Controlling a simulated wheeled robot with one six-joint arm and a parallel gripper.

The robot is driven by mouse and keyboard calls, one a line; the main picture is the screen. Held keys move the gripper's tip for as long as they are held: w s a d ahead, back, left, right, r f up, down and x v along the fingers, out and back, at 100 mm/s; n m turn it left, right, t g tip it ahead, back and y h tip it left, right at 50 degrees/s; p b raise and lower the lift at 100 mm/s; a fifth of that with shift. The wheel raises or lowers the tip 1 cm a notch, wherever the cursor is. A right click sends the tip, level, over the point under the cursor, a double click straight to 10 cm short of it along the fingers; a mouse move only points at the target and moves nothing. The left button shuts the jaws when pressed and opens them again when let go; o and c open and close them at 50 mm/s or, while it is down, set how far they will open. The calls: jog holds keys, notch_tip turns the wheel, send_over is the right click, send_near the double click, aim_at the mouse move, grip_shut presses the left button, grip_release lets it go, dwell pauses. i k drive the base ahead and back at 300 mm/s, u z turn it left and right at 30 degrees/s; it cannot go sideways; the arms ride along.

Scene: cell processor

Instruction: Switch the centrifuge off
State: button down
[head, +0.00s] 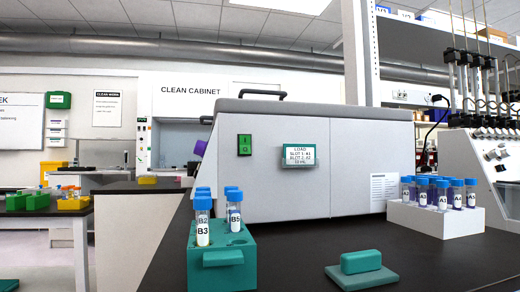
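The centrifuge (350,150) is a large light-grey box with a darker grey lid and a black handle on top, standing on the dark bench. The lid looks closed. A green rocker switch (244,145) with I and O marks is on the left of its front face. To the right of the switch, a small screen (299,155) shows text that seems to read "LOAD", two slot lines and a volume. My gripper is not in view.
A teal rack (228,262) with blue-capped tubes stands in front of the centrifuge, below the switch. A white rack (440,220) of capped tubes stands at right, beside pipetting equipment (482,145). A teal block with a base (361,268) lies at front. Dark bench (310,250) between is clear.

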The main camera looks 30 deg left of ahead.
aim_at(245, 141)
jog(key=k, duration=0.9)
jog(key=u, duration=1.35)
jog(key=i, duration=0.5)
